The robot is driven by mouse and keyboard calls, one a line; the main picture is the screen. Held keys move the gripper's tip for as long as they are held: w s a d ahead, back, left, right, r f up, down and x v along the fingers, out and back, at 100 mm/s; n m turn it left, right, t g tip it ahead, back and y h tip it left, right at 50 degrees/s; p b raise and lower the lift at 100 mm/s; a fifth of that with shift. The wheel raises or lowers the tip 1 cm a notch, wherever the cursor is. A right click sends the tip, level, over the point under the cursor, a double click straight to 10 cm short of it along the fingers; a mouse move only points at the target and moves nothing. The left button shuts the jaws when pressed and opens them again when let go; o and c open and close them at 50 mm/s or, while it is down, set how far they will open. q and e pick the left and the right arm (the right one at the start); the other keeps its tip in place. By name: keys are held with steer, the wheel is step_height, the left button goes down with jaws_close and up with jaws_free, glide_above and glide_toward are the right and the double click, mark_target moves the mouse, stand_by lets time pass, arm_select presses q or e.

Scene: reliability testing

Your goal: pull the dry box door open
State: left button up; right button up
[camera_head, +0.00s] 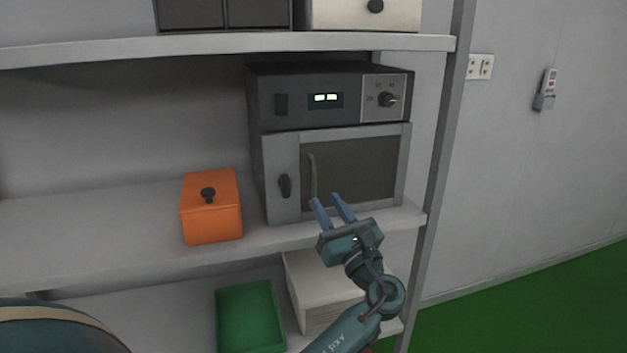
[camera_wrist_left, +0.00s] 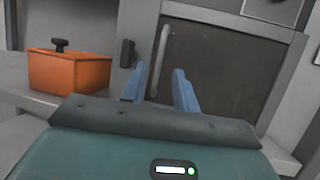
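The dry box (camera_head: 277,160) is a grey cabinet on the middle shelf, with a dark control panel on top. Its door (camera_head: 365,170) has a dark window and looks closed. A thin vertical handle (camera_head: 313,175) is at the door's left side. It also shows in the left wrist view (camera_wrist_left: 161,60). My left gripper (camera_head: 325,201) is open with nothing between its blue fingers. It is in front of the lower door, just below the handle in the head view. In the left wrist view the handle lines up between the fingertips (camera_wrist_left: 160,80), seemingly beyond them. My right gripper is not in view.
An orange box (camera_head: 211,220) with a black knob stands left of the dry box. A black latch (camera_head: 285,186) is left of the door. A green tray (camera_head: 250,318) and a pale box (camera_head: 318,292) are on the shelf below. A shelf post (camera_head: 440,165) stands at right.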

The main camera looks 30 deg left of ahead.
mark_target(315, 184)
arm_select(q)
steer(key=x, duration=0.7)
steer(key=shift+w+a+p, duration=0.1)
steer(key=shift+p, duration=0.2)
steer(key=shift+c, duration=0.5)
jaws_close()
